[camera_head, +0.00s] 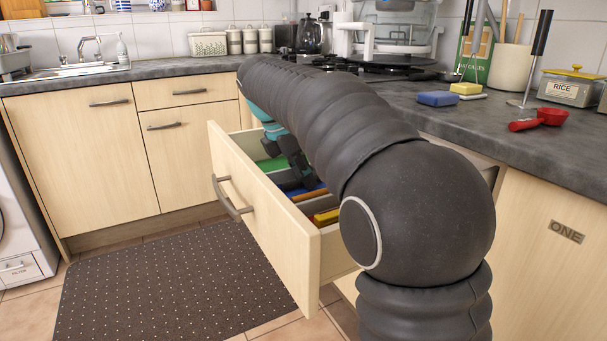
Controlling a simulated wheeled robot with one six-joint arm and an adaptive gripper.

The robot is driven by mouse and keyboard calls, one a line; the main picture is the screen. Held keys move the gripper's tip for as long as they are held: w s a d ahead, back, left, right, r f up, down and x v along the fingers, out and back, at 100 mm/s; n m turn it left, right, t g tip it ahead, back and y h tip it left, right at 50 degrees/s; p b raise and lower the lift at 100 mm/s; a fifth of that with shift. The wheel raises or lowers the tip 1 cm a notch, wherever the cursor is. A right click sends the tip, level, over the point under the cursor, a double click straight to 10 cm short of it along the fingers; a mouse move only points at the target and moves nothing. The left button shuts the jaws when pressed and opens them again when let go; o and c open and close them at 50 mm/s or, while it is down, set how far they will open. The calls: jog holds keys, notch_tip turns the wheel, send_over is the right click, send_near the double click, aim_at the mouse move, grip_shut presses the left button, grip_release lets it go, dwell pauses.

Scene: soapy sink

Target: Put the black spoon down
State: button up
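My gripper (299,178), dark with a teal band above it, points down into the open drawer (262,212) below the counter. My arm covers part of the gripper and the drawer's right side. I cannot tell whether its fingers are open or shut. Dark shapes lie at and below the fingertips, but I cannot make out a black spoon among them or tell whether one is held. Green, blue and yellow items and a brown strip show inside the drawer.
The drawer's front panel stands out over the dotted mat (165,285). On the right counter are a blue sponge (437,98), a yellow sponge (467,88), a red scoop (540,119) and a rice tin (571,88). The sink (66,72) is at the back left.

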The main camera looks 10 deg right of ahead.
jog(key=shift+r, duration=0.1)
jog(key=p+v, duration=0.3)
jog(key=v, duration=0.9)
jog(key=shift+p, duration=0.3)
jog(key=shift+d, duration=0.15)
